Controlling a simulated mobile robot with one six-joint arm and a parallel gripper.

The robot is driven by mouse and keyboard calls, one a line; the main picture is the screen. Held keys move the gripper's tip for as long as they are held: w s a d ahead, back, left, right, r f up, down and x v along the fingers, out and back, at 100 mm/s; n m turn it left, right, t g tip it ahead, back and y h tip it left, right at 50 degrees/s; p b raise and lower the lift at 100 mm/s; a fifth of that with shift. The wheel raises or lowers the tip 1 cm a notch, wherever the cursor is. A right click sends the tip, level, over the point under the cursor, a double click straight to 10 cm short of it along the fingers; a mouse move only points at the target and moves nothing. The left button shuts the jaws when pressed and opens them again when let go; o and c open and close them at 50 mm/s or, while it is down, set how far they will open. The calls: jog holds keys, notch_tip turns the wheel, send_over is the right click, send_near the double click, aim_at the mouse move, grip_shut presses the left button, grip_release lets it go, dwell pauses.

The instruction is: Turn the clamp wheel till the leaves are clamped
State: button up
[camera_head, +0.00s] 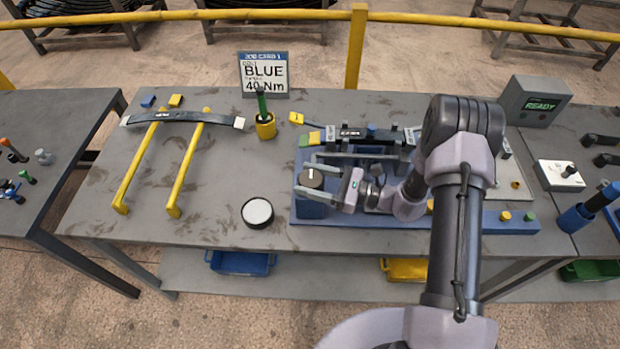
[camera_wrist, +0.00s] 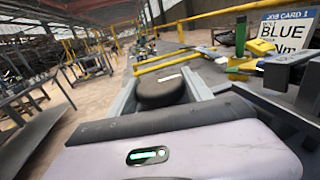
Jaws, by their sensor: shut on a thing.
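The clamp wheel (camera_head: 312,177) is a dark round knob at the left end of the blue fixture (camera_head: 470,220). My gripper (camera_head: 308,180) reaches it from the right, with one grey finger on its far side and one on its near side, shut on it. In the wrist view the wheel (camera_wrist: 160,88) sits between the two fingers. The dark leaves (camera_head: 350,133) lie across the back of the fixture, partly hidden by my gripper and arm. I cannot tell how tightly they are clamped.
A curved leaf (camera_head: 185,118) rests on two yellow rails at the left. A green-handled tool stands in a yellow holder (camera_head: 265,128) before the job card (camera_head: 263,75). A round white-topped disc (camera_head: 257,212) lies left of the fixture. A box (camera_head: 535,100) reads READY.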

jog(key=shift+t, duration=0.3)
jog(key=m+t+h, duration=0.1)
jog(key=m+t, duration=0.1)
jog(key=m+t+h, duration=0.1)
jog(key=m+t, duration=0.1)
jog(key=t, duration=0.1)
jog(key=shift+f+h, duration=0.1)
jog(key=shift+h, duration=0.3)
jog(key=m+t+h+b, duration=0.2)
jog(key=t+h, duration=0.1)
jog(key=shift+m, duration=0.4)
jog(key=shift+m+t+h+b, duration=0.4)
jog(key=shift+m+t+h, duration=0.3)
jog(key=shift+h, duration=0.5)
jog(key=o, duration=1.4)
jog(key=shift+c, duration=0.2)
jog(key=shift+d, duration=0.1)
